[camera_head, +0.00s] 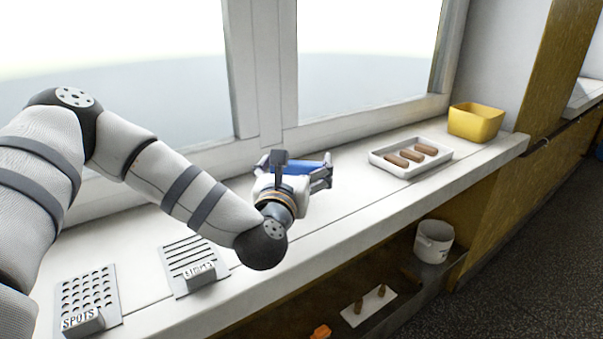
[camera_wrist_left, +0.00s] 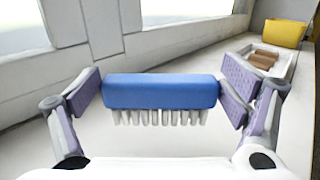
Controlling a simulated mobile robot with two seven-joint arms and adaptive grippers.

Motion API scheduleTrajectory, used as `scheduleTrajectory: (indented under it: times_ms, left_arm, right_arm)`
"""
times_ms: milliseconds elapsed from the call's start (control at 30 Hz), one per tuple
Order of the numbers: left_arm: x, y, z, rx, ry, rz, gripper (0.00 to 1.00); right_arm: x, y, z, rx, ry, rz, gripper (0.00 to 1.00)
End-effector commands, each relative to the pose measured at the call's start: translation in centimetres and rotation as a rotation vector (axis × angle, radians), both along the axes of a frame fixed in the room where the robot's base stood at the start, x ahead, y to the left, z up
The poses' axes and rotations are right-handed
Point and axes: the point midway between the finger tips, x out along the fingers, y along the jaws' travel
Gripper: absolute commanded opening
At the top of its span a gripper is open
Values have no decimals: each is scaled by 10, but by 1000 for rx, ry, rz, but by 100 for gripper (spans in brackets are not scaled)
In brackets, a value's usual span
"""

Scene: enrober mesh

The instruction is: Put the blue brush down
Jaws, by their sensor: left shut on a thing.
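The blue brush (camera_wrist_left: 162,92) sits between the two fingers of my left gripper (camera_wrist_left: 165,90) in the left wrist view. Its white bristles point down toward the white sill. In the head view my left gripper (camera_head: 318,175) is at mid-sill, shut on the brush, and the brush's blue block (camera_head: 300,167) shows partly behind the gripper parts. I cannot tell whether the bristles touch the sill. My right gripper is not in view.
A white tray (camera_head: 436,159) with brown bars and a yellow bin (camera_head: 476,121) stand farther right on the sill (camera_head: 365,199). Grey plates marked SPOTS (camera_head: 88,290) and with slots (camera_head: 190,258) lie at left. A white bucket (camera_head: 434,243) stands on the lower shelf.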

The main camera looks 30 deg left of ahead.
Motion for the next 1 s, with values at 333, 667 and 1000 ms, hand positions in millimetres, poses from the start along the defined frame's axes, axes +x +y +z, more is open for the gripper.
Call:
scheduleTrajectory:
  times_ms: [333,667,1000]
  left_arm:
    - [-3,-1,-32,1,1,4,58]
    - [-3,-1,-35,1,0,3,100]
    - [-3,-1,-29,1,-3,3,100]
  right_arm:
    - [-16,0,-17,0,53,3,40]
    - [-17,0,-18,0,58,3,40]
    - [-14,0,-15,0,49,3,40]
